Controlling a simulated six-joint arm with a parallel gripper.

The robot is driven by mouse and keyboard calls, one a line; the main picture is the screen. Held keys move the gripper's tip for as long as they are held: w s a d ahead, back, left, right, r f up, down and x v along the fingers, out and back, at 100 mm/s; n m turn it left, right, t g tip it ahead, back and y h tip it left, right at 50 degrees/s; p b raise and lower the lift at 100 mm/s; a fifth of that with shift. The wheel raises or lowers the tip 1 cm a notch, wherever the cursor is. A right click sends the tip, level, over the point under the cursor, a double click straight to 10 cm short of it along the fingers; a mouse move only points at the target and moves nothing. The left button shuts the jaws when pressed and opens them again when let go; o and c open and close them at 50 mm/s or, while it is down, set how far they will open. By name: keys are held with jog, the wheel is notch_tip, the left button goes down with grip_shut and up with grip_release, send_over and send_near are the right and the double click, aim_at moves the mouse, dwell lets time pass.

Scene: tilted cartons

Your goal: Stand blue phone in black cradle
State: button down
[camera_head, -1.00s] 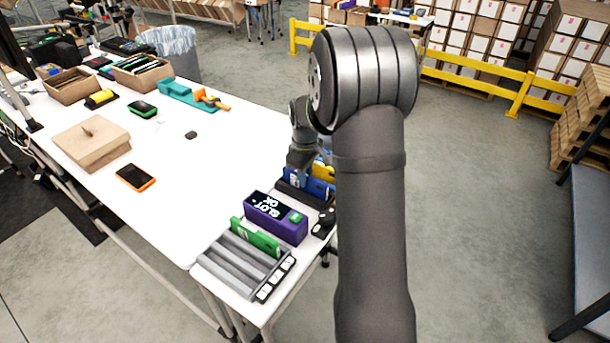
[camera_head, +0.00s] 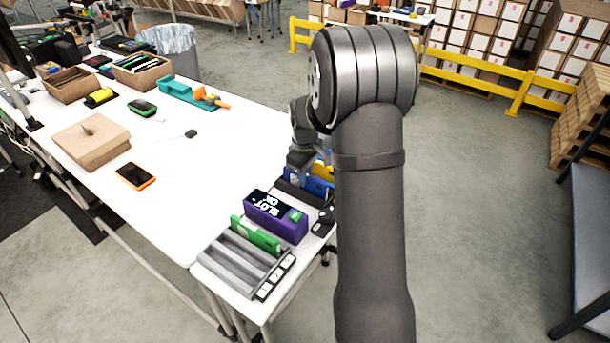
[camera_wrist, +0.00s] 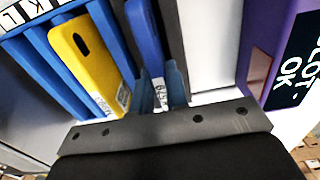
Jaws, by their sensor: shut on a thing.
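The blue phone (camera_wrist: 143,35) is upright between my gripper's fingers (camera_wrist: 160,88) in the wrist view. In the head view the blue phone (camera_head: 318,183) shows just under my gripper (camera_head: 304,172), by the black cradle (camera_head: 296,193). In the wrist view a dark wall of the cradle (camera_wrist: 172,40) runs close along the phone's right side. My gripper is shut on the phone. The phone's lower edge is hidden, so I cannot tell whether it rests on the cradle's floor.
A yellow phone (camera_wrist: 85,55) stands in a blue rack (camera_wrist: 50,60) just left of the blue phone. A purple display box (camera_head: 275,215) reading "SLOT OK" is on the cradle's other side. A grey rack (camera_head: 235,265) holds a green phone (camera_head: 255,236). Mid-table is mostly clear.

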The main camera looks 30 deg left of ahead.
jog(key=c, duration=1.3)
grip_release()
jog(key=shift+c, duration=0.2)
notch_tip(320, 180, up, 18)
jog(key=shift+f, duration=0.25)
jog(key=shift+r, duration=0.1)
notch_tip(320, 180, up, 7)
